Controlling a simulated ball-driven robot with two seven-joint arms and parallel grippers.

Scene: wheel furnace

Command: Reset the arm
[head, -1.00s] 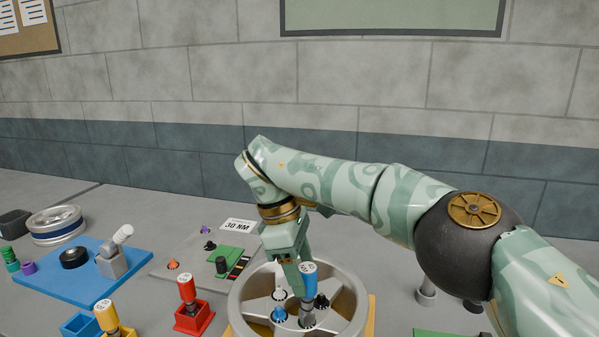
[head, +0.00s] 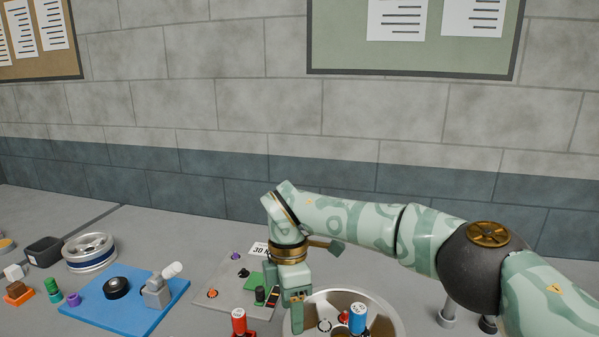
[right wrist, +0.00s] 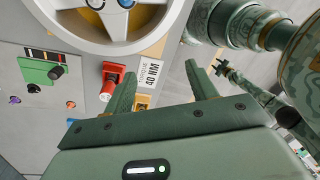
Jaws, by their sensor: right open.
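My right gripper (head: 297,318) points down at the left rim of the silver wheel (head: 390,310) in the head view. It is apart from the blue-topped tool (head: 358,318) standing in the wheel. In the right wrist view its two fingers (right wrist: 163,82) are spread with nothing between them; the wheel (right wrist: 70,28) is at the top. A small green arm end (right wrist: 220,70), probably my left gripper, shows far off there; its jaws are too small to judge. My left arm is outside the head view.
Another wheel (head: 90,252) and a black bin (head: 43,251) lie further left. A wall closes the back.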

